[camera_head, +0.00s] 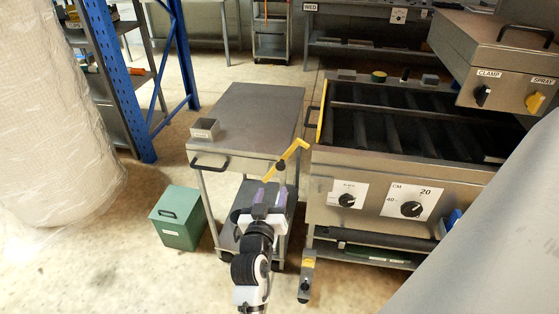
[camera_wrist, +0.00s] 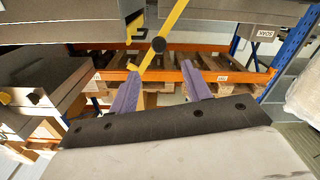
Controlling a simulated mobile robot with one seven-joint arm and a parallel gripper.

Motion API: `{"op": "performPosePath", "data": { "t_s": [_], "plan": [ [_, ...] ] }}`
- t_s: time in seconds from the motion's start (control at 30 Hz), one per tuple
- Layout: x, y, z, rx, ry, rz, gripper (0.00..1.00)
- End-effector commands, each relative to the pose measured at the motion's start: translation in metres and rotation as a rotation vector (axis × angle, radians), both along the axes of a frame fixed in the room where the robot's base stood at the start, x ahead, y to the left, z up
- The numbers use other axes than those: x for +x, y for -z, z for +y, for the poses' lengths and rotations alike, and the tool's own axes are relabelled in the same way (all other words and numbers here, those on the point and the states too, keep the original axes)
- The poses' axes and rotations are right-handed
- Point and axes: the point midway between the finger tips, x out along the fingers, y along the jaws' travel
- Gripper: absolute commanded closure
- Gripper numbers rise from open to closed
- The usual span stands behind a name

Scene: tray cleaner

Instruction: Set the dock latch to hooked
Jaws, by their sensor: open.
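The dock latch is a yellow bar (camera_head: 294,151) with a black knob (camera_head: 280,165), between the steel cart and the tray machine. It slants from upper right to lower left in the head view. In the wrist view the yellow bar (camera_wrist: 172,22) and its round black knob (camera_wrist: 158,45) show just beyond my fingertips. My gripper (camera_head: 271,191) is open and empty, in front of the latch on the near side. Its two purple fingers also show in the wrist view (camera_wrist: 160,68), apart, with the knob roughly between them and not held. I cannot tell whether the latch is hooked.
The steel cart (camera_head: 244,104) stands left of my gripper with a small metal box (camera_head: 205,129) on top. The tray machine (camera_head: 400,183) with dials stands to the right. A green box (camera_head: 178,218) is on the floor at left. A grey surface fills the lower right.

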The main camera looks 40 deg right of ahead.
Motion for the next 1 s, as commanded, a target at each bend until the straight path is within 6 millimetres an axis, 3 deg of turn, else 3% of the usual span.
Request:
{"op": "performPosePath", "data": {
  "t_s": [0.17,0.6,1.0],
  "plan": [
    [0.011,-0.002,-0.018,0.0,0.008,0.003,0.52],
    [0.069,-0.002,-0.084,0.0,0.004,0.001,0.52],
    [0.087,0.0,-0.105,0.0,0.003,0.002,0.52]
  ]
}}
